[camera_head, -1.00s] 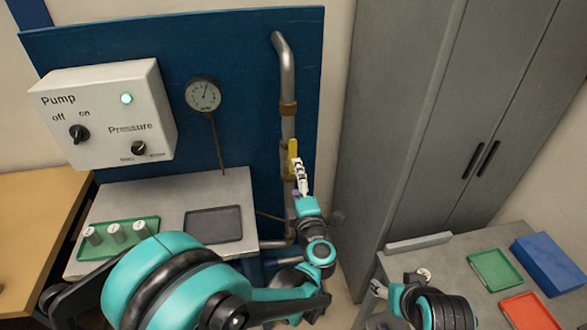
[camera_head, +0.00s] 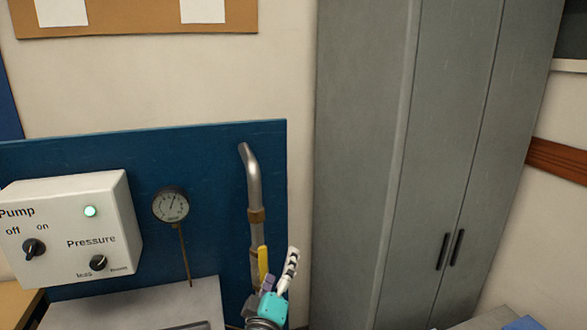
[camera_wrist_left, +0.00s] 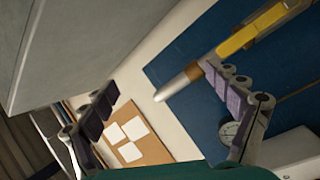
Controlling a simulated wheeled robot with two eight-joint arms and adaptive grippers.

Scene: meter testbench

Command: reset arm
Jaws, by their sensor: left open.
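My left gripper (camera_head: 279,281) is at the bottom middle of the head view, close to the metal pipe (camera_head: 252,185) and its yellow valve handle (camera_head: 263,264). In the left wrist view my left gripper (camera_wrist_left: 165,108) has its two fingers wide apart with nothing between them. The pipe end (camera_wrist_left: 178,84) and the yellow handle (camera_wrist_left: 238,40) show behind the right-hand finger in that view; whether they touch it cannot be told. My right gripper is outside both current views.
A white pump box (camera_head: 75,225) with a lit green lamp and a gauge (camera_head: 171,206) are on the blue panel (camera_head: 200,150). A tall grey cabinet (camera_head: 365,150) stands to the right. A cork board (camera_head: 130,20) hangs above. The wall between is bare.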

